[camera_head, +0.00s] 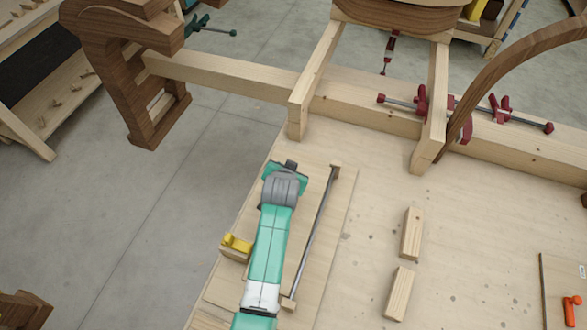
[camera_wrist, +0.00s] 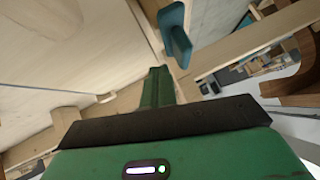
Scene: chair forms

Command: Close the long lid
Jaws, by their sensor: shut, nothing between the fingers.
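A long pale wooden panel (camera_head: 334,215) lies along the left part of the workbench in the head view, with a metal rod (camera_head: 314,232) running along it between two small wooden blocks. I cannot tell for certain which part is the long lid or how far open it is; my arm covers much of this area. My gripper (camera_wrist: 160,72) shows in the wrist view as green and shut, with nothing held. A teal piece (camera_wrist: 175,36) stands just beyond its tip; contact cannot be told. A broad pale wooden surface (camera_wrist: 65,45) fills the upper left there.
A yellow piece (camera_head: 237,243) sits left of my arm. Two loose wooden blocks (camera_head: 411,234) lie on the bench (camera_head: 470,240), right of the rod. A board with an orange handle (camera_head: 572,308) is at far right. Red clamps (camera_head: 421,105) and wooden beams line the back.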

